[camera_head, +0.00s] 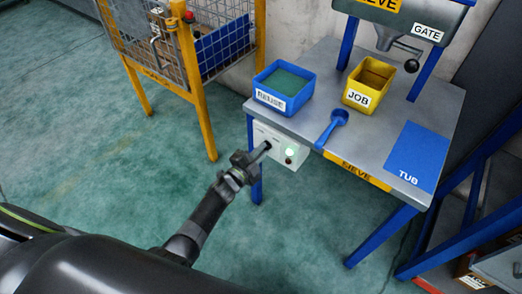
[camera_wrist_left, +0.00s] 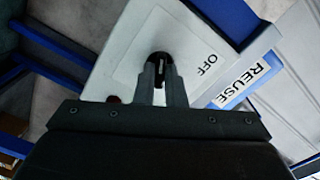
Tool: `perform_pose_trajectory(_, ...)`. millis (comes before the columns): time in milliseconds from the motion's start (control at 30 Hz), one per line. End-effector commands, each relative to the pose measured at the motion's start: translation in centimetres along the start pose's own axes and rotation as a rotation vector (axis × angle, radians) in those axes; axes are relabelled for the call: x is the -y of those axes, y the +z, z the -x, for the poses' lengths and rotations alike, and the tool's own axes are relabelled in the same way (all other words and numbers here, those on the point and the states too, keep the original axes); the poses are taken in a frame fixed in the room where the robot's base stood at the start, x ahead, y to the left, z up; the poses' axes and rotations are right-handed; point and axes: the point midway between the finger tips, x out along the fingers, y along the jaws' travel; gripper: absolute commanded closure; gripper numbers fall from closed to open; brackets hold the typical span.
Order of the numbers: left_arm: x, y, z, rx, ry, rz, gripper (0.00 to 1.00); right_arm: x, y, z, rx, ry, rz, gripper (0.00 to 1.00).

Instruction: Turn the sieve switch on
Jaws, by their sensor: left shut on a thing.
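The sieve switch is a dark knob on a white control box (camera_head: 285,158) at the table's front left. In the left wrist view the black knob (camera_wrist_left: 160,60) sits on a pale plate with an OFF label (camera_wrist_left: 207,65) beside it. My left gripper (camera_head: 264,148) reaches the box from the lower left; in the wrist view its fingers (camera_wrist_left: 161,80) are shut on the knob. The fingers hide part of the knob. My right gripper is not in view.
A yellow-framed cage (camera_head: 200,83) stands behind at left. The green floor (camera_head: 80,130) at left is clear.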

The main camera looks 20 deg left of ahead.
Motion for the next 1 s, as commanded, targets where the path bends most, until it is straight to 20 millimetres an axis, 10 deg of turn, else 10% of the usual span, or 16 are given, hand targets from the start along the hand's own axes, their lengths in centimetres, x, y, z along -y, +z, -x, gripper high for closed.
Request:
perform_pose_trajectory(400, -0.1, 0.1, 0.1, 0.002, 0.002, 0.009, 1.00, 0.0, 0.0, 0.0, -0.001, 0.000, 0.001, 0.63)
perform_pose_trajectory(567, -0.1, 0.1, 0.1, 0.001, 0.001, 0.008, 0.69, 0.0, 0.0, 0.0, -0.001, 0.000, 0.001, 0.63)
perform_pose_trajectory(1000, 0.0, 0.0, 1.2, 0.002, 0.001, 0.007, 0.68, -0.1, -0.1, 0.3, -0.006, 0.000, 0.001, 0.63)
